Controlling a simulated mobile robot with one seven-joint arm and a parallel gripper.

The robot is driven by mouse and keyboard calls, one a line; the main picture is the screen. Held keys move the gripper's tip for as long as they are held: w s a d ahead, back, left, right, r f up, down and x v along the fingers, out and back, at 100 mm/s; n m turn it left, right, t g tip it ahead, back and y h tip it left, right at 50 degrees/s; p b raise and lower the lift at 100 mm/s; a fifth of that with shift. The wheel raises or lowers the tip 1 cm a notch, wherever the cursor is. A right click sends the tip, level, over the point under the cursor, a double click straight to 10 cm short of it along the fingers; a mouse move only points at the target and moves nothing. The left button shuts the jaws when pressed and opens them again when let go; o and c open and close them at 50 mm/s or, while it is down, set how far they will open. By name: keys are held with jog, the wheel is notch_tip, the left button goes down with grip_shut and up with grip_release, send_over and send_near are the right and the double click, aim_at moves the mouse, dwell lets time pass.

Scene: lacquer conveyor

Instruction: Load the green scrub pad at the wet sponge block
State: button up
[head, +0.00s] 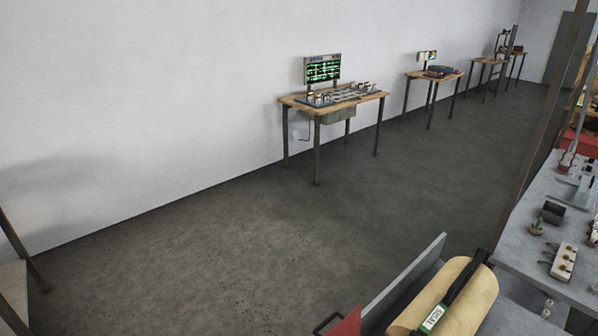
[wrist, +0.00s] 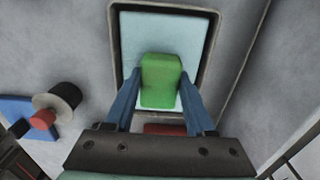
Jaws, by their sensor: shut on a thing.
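The green scrub pad (wrist: 161,85) is a small green block between the two blue fingers of my gripper (wrist: 160,76) in the wrist view. My gripper is shut on it. Behind the pad lies a pale blue rectangular surface (wrist: 190,32) in a dark-rimmed frame, and the pad overlaps its middle in the picture. This surface may be the wet sponge block; I cannot tell for sure. Whether the pad touches it is also not clear. Neither the pad nor my gripper can be made out in the head view.
In the wrist view, a black and red knob (wrist: 58,105) on a blue plate stands left of the frame. In the head view, a grey bench (head: 520,245) with small items is at right, and a tan roll (head: 470,300) is at lower right. Open floor (head: 200,260) lies left.

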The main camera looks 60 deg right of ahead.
jog(key=shift+f, duration=0.55)
dwell(1.6)
jog(key=shift+r, duration=0.1)
notch_tip(320, 180, up, 7)
jog(key=p, duration=0.7)
jog(key=shift+p, duration=0.3)
dwell(0.8)
